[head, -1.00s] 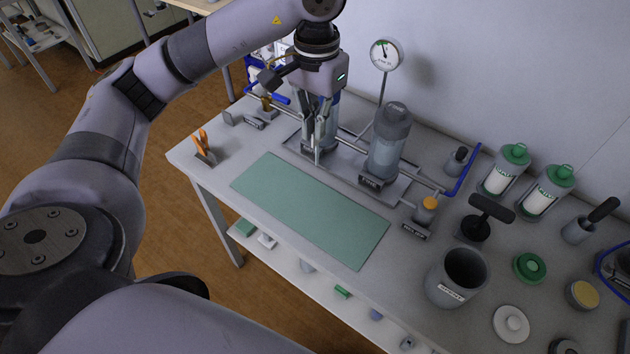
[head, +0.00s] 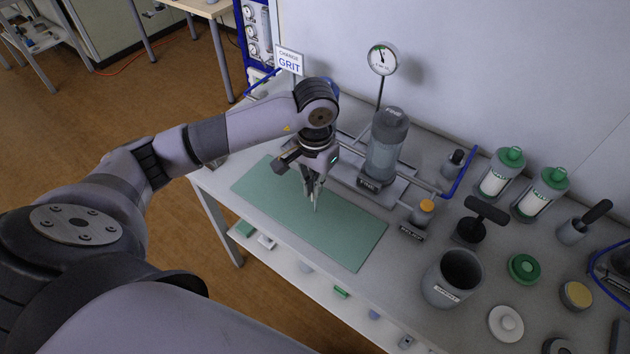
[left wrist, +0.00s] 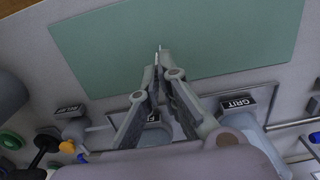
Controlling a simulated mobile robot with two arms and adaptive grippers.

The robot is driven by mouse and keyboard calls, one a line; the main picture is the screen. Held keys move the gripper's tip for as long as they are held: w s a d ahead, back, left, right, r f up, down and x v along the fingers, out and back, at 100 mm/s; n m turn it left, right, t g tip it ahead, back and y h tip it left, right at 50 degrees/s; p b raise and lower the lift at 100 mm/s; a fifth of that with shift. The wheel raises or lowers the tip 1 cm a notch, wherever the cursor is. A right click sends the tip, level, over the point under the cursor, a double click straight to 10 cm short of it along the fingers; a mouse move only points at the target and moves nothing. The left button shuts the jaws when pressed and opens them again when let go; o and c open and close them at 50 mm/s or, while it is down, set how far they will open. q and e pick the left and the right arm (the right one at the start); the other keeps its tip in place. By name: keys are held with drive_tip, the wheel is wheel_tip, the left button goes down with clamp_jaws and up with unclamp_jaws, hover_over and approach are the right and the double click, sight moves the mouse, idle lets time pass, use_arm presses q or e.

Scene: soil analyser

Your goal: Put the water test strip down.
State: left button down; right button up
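My left gripper (head: 313,194) is over the middle of the green mat (head: 345,236), pointing down. Its fingers are closed together at the tips, which also show in the left wrist view (left wrist: 160,66). A thin pale sliver, the water test strip (left wrist: 158,50), sticks out between the fingertips over the mat (left wrist: 230,35). Most of the strip is hidden by the fingers. I cannot tell whether its lower end touches the mat. My right gripper is not in view.
Behind the mat stand a grey filter vessel (head: 386,148) and a gauge (head: 382,60). The mat's right part is clear.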

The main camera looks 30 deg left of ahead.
use_arm(q)
drive_tip(key=shift+f+b, duration=0.2)
drive_tip(key=shift+b, duration=0.1)
drive_tip(key=c, duration=1.8)
unclamp_jaws()
drive_tip(key=shift+r, duration=0.1)
drive_tip(key=shift+r+p, duration=0.2)
drive_tip(key=shift+p, duration=0.15)
drive_tip(key=shift+w+r+b, duration=0.1)
drive_tip(key=shift+r+b, duration=0.25)
drive_tip(key=shift+b, duration=0.05)
wheel_tip(320, 180, up, 11)
drive_tip(key=b, duration=0.2)
